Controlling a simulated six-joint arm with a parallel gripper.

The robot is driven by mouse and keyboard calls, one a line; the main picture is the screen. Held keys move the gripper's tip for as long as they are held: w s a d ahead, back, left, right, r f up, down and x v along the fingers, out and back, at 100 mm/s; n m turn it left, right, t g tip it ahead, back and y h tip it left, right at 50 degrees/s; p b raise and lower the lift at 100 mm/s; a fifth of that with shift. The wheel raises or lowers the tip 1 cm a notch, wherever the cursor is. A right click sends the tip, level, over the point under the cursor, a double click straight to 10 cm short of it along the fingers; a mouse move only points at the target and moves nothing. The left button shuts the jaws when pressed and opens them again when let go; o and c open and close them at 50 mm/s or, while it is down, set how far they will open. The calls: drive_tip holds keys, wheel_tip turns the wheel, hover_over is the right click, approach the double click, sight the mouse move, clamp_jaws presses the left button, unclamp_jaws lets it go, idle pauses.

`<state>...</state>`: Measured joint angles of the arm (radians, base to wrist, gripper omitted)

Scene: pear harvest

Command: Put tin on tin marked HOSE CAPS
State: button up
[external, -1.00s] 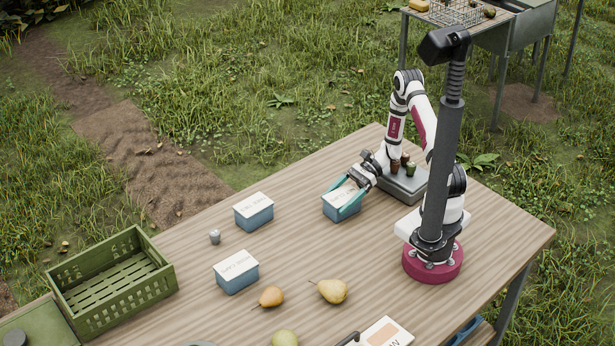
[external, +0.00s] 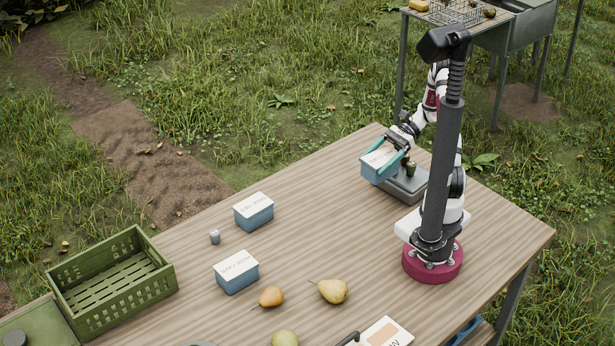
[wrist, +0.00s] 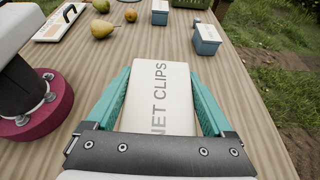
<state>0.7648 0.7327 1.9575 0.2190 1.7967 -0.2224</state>
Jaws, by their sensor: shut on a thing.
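My gripper (external: 384,166) is shut on a blue tin with a white lid (external: 377,161), its teal fingers along two sides. In the wrist view the lid of this held tin (wrist: 158,105) reads NET CLIPS. The tin is in the air near the grey tray, looking roughly level. The tin marked HOSE CAPS (external: 237,272), blue with a white lid, stands on the table at front left; its lettering is small but seems to read so. It appears far off in the wrist view (wrist: 160,13). A third similar tin (external: 254,213) stands behind it, its label hard to read.
A grey tray (external: 408,192) with dark bottle-like items stands beside the held tin. Pears (external: 332,291) lie front centre. A green crate (external: 112,283) is at left. The table middle is clear.

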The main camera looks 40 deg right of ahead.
drive_tip(key=w+a+r, duration=0.1)
drive_tip(key=w+a, duration=0.2)
drive_tip(key=a, duration=0.4)
drive_tip(key=w+a+r+g, duration=0.1)
drive_tip(key=w+a, duration=0.3)
drive_tip(key=a, duration=0.3)
drive_tip(key=w+a+r, duration=0.1)
drive_tip(key=w+a, duration=0.2)
drive_tip(key=a, duration=0.3)
drive_tip(key=s+a+r, duration=0.1)
drive_tip(key=a+r, duration=0.1)
drive_tip(key=a, duration=0.8)
drive_tip(key=s+a+r, duration=0.2)
drive_tip(key=a, duration=0.8)
hover_over(227, 271)
drive_tip(key=shift+n, duration=0.3)
wheel_tip(227, 271, down, 11)
drive_tip(key=shift+f, duration=0.1)
drive_tip(key=o, duration=1.4)
